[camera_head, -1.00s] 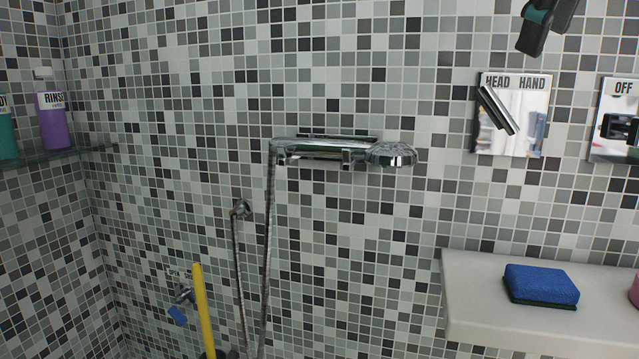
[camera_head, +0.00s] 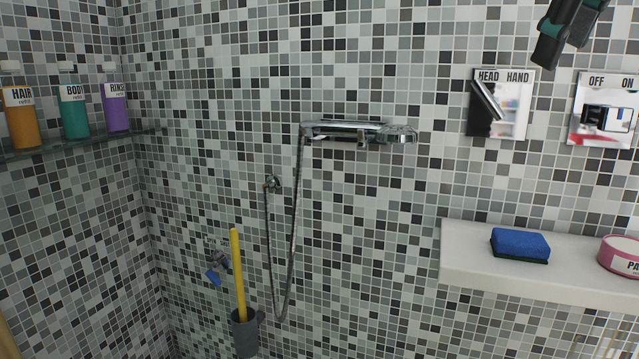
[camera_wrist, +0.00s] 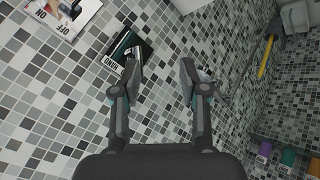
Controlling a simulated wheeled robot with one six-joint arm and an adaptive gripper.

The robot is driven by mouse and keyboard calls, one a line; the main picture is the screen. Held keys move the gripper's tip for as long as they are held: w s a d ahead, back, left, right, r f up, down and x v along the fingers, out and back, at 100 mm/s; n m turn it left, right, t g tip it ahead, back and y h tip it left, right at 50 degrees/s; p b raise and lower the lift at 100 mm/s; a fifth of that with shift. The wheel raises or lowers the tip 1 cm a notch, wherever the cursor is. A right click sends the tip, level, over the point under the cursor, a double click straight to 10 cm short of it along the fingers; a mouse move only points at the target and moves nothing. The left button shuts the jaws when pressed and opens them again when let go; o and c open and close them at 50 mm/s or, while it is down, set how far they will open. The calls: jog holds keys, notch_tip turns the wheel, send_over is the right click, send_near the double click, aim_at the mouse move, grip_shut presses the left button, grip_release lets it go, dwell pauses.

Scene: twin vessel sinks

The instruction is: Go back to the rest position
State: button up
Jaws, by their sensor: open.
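My gripper (camera_wrist: 160,75) is open and empty in the wrist view, its two fingers apart with tiled wall behind them. In the head view only a dark part of my gripper (camera_head: 568,30) shows at the top right, above the wall plates. The HEAD/HAND plate (camera_head: 515,105) is on the wall with a tilted lever on it; it also shows beside the left finger in the wrist view (camera_wrist: 122,48). The OFF/ON plate (camera_head: 605,112) is to its right, and also at the top left of the wrist view (camera_wrist: 65,14).
A white ledge (camera_head: 465,262) holds a blue sponge (camera_head: 520,243) and a pink round tin (camera_head: 622,256). A shower set (camera_head: 350,130) with a hose hangs mid-wall. A glass shelf (camera_head: 85,145) at left holds bottles. A yellow-handled tool (camera_head: 238,270) stands in a dark holder (camera_head: 245,335).

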jog(key=s+a+f+m+y, duration=0.1)
jog(key=s+a+f, duration=0.1)
jog(key=f, duration=1.4)
jog(key=s+a+f+m+g+y, duration=0.1)
jog(key=a+f, duration=0.3)
jog(key=f, duration=1.2)
jog(key=s+a+f+m+g, duration=0.1)
jog(key=s+a+f+m, duration=0.2)
jog(key=f, duration=1.3)
jog(key=shift+a+y, duration=0.25)
jog(key=shift+y, duration=0.15)
